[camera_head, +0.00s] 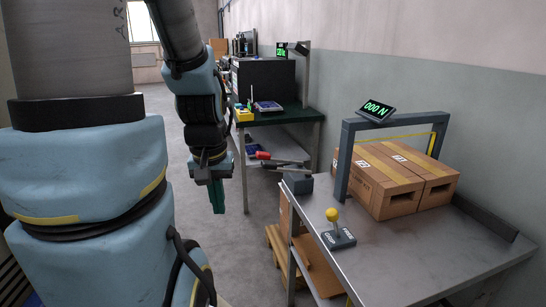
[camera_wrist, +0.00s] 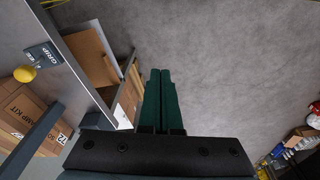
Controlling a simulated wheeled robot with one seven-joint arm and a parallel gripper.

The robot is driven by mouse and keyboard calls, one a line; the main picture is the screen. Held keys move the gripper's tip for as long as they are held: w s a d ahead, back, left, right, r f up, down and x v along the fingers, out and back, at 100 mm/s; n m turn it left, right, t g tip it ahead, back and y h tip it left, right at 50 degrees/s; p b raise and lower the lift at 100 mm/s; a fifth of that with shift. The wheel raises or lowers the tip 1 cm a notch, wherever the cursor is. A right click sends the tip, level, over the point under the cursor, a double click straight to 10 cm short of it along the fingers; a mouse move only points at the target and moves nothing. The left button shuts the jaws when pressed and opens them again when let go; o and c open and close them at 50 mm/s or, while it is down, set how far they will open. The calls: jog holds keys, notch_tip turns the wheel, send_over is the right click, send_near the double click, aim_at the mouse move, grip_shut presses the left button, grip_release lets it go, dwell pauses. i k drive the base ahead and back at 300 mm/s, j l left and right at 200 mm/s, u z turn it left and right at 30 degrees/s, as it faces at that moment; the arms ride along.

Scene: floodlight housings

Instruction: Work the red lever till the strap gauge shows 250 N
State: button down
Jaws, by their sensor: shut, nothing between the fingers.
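The red lever (camera_head: 263,155) has a red grip on a metal arm running to a grey block (camera_head: 298,181) at the bench's far left corner. The strap gauge (camera_head: 376,109) sits on top of a dark frame and reads 000 N in green. A yellow strap (camera_head: 408,135) shows inside the frame. My gripper (camera_head: 217,198) hangs in the air left of the bench, pointing down, apart from the lever. Its green fingers are shut and empty, also in the wrist view (camera_wrist: 161,98). The lever cannot be made out in the wrist view.
A yellow-knobbed stick (camera_head: 333,216) on a labelled base stands on the bench (camera_head: 400,265). Taped cartons (camera_head: 393,188) stand under and beside the frame. A dark-topped table (camera_head: 285,113) with equipment stands farther back. The floor (camera_head: 235,250) below my gripper is clear.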

aim_at(262, 155)
jog(key=i+j, duration=0.15)
jog(key=i, duration=0.3)
jog(key=i+j, duration=0.15)
jog(key=i, duration=0.25)
jog(key=i+j, duration=0.2)
jog(key=i, duration=0.25)
